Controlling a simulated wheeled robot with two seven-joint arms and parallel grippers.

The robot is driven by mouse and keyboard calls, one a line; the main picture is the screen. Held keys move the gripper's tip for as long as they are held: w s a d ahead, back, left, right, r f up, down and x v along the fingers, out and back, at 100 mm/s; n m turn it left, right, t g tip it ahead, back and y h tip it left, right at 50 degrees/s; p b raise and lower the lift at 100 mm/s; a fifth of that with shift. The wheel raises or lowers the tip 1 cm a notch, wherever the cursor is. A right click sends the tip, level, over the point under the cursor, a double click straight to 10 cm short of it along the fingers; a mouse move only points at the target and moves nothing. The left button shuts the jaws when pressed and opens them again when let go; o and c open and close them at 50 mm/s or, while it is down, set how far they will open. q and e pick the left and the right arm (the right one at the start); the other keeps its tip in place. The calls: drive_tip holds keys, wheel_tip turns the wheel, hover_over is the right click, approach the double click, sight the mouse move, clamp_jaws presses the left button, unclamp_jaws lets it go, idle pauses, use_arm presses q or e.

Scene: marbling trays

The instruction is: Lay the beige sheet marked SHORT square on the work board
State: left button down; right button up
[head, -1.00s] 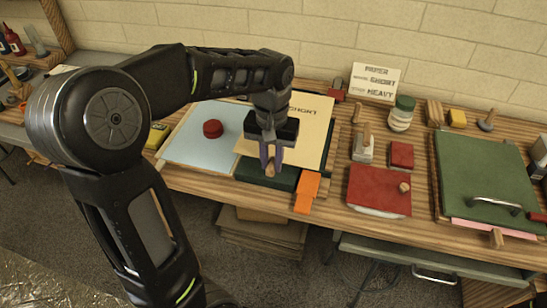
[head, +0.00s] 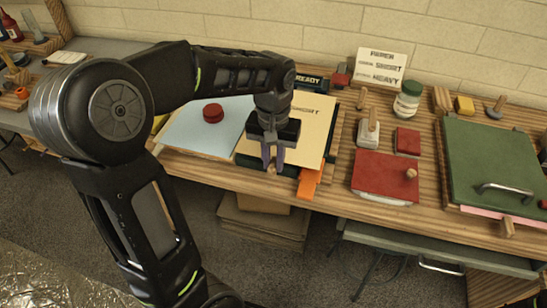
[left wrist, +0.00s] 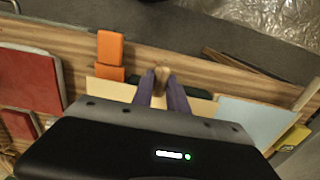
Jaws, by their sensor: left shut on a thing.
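The beige sheet marked SHORT (head: 313,125) lies over the dark green work board (head: 330,147), covering most of it. Board shows as a strip along the right and a thin strip at the front. The sheet looks roughly parallel to the board; I cannot tell if it is exactly square. My left gripper (head: 273,163) is at the sheet's front edge, shut on a small wooden grip there. In the left wrist view the wooden grip (left wrist: 162,73) sits between the fingertips, with the beige sheet (left wrist: 112,88) behind. The arm hides part of the sheet. My right gripper is not in view.
An orange block (head: 308,184) sits at the board's front right corner. A pale blue sheet (head: 185,140) with a red round weight (head: 213,113) lies left. A READY label (head: 308,81) is behind.

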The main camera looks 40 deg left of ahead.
use_arm(q)
drive_tip(key=shift+f+b, duration=0.95)
drive_tip(key=shift+f, duration=0.6)
drive_tip(key=c, duration=1.2)
unclamp_jaws()
drive_tip(key=shift+c, duration=0.2)
drive_tip(key=shift+o, duration=0.4)
drive_tip(key=o, duration=0.4)
drive_tip(key=shift+r, duration=0.1)
